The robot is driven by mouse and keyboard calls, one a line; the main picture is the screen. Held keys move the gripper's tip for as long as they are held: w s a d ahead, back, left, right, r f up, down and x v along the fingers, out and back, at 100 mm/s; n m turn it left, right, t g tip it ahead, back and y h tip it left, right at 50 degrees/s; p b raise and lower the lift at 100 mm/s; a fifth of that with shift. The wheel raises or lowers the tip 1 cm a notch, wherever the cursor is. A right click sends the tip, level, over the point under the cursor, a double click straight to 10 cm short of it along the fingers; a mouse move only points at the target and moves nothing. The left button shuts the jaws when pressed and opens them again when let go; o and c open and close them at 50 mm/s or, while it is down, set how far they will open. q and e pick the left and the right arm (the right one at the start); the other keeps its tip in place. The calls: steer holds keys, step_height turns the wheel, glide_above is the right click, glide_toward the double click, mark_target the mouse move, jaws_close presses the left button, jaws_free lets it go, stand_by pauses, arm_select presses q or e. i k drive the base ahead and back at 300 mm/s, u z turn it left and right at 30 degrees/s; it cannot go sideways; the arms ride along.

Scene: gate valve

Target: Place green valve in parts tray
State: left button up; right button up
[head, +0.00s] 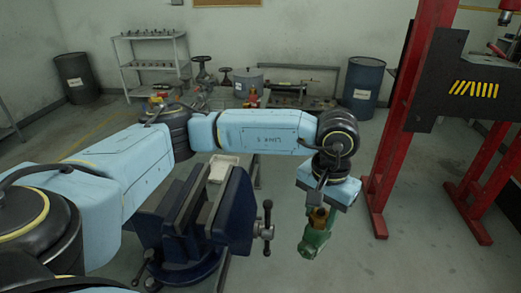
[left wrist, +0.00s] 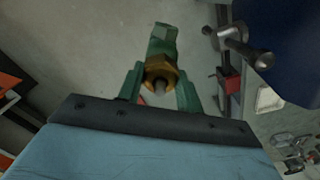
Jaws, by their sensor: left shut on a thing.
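The green valve (head: 313,240) with a brass fitting hangs from my left gripper (head: 319,205) at the right of the blue vise, over the floor. My left gripper is shut on it, and the brass nut sits between the fingers. In the left wrist view the valve (left wrist: 163,42) points away from the gripper (left wrist: 160,92). A small white tray (head: 220,170), likely the parts tray, is behind the vise jaws, partly hidden by them. Its pale edge also shows in the left wrist view (left wrist: 268,100). My right gripper is not in view.
The blue vise (head: 232,210) with its handle (head: 267,228) stands between the valve and the tray. A red press frame (head: 400,130) is at the right. Several valves and parts (head: 240,85) stand on a bench behind. The floor below the valve looks clear.

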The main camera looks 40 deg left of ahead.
mark_target(220, 176)
steer(key=u, duration=0.1)
steer(key=i, duration=1.05)
steer(key=u, duration=0.9)
steer(key=i, duration=0.7)
steer(key=u, duration=1.2)
steer(key=i, duration=0.4)
steer(key=u, duration=0.25)
